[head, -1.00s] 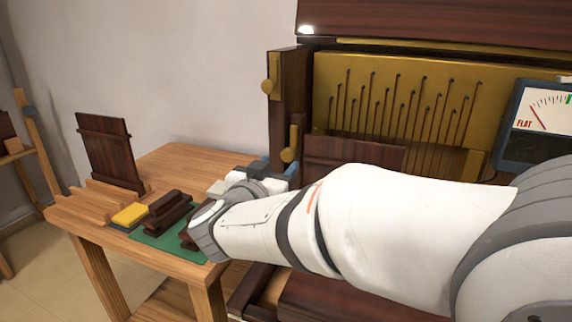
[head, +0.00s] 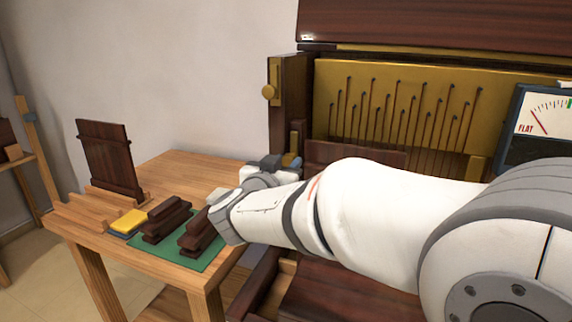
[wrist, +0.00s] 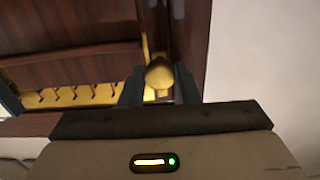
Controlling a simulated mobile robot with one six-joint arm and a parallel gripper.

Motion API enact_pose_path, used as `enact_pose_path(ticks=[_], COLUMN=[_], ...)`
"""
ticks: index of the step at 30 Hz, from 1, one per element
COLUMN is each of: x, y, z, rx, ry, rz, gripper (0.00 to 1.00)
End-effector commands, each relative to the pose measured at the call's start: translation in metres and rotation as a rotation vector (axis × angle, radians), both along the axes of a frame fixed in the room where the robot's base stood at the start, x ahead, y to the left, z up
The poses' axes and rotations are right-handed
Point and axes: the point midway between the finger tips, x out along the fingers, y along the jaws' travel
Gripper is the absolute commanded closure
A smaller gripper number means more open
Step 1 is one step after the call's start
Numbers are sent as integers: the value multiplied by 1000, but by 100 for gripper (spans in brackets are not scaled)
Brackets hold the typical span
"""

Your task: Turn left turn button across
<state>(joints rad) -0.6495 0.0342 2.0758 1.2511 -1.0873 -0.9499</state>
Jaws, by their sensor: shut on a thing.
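The left turn button is a small brass piece on the dark left post of the piano case. In the wrist view its rounded brass knob (wrist: 158,74) sits between my two fingertips. In the head view only a bit of brass (head: 289,160) shows at my gripper (head: 280,163), and the rest is hidden behind the fingers. My gripper (wrist: 158,88) is shut on the button. How far the button is turned is hard to tell. A dark wooden panel (head: 350,153) stands beside it, below the brass plate.
A brass plate (head: 400,75) with several pins stands behind. A tuning meter (head: 540,125) is at the right.

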Motion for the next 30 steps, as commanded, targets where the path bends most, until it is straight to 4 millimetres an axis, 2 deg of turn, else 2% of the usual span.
enact_pose_path(ticks=[1,6,17,30], x=[0,0,0,-1], y=[0,0,0,1], z=[0,0,-1,-2], rx=[0,0,59,389], ry=[0,0,-22,-141], rz=[0,0,0,0], gripper=[80,94,94,94])
